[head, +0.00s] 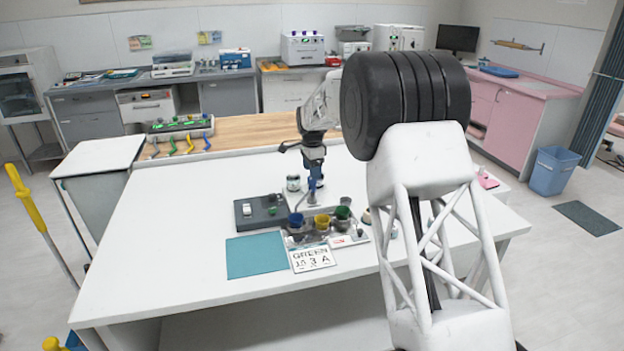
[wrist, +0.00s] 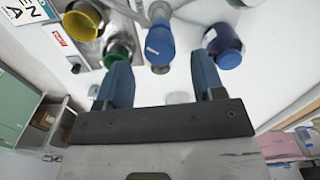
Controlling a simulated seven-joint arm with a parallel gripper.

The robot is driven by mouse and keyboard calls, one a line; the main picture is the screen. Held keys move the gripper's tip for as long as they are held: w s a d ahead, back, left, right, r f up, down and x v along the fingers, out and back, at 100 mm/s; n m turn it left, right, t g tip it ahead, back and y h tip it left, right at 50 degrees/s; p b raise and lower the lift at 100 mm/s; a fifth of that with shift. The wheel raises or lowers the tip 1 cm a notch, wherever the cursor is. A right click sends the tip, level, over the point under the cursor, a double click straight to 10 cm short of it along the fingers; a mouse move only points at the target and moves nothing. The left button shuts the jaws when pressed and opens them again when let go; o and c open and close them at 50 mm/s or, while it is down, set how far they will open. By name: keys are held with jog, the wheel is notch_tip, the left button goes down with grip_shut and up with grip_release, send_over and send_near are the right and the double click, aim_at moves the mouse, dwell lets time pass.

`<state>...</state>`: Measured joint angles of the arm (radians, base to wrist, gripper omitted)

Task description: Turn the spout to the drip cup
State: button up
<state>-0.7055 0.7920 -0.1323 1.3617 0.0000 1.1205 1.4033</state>
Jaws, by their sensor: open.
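In the wrist view a blue sleeve with a white label (wrist: 160,42) sits on a grey fitting; it looks like part of the spout, but I cannot tell which way the spout points. My gripper (wrist: 160,72) is open, its two blue fingers apart on either side of the sleeve, with nothing gripped. The green cup (wrist: 117,52) is beside the left finger and the yellow cup (wrist: 82,20) is farther left. In the head view my gripper (head: 314,178) points down behind the blue cup (head: 296,219), yellow cup (head: 322,222) and green cup (head: 342,212).
A card reading "GREEN 15 3 A" (head: 312,258) lies in front of the cups, with a teal mat (head: 255,256) to its left. A dark grey device (head: 258,212) stands left of the cups. A dark blue jar (wrist: 225,45) is near the right finger. The white table's left side is clear.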

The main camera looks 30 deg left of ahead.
jog(key=shift+f, duration=1.95)
grip_shut()
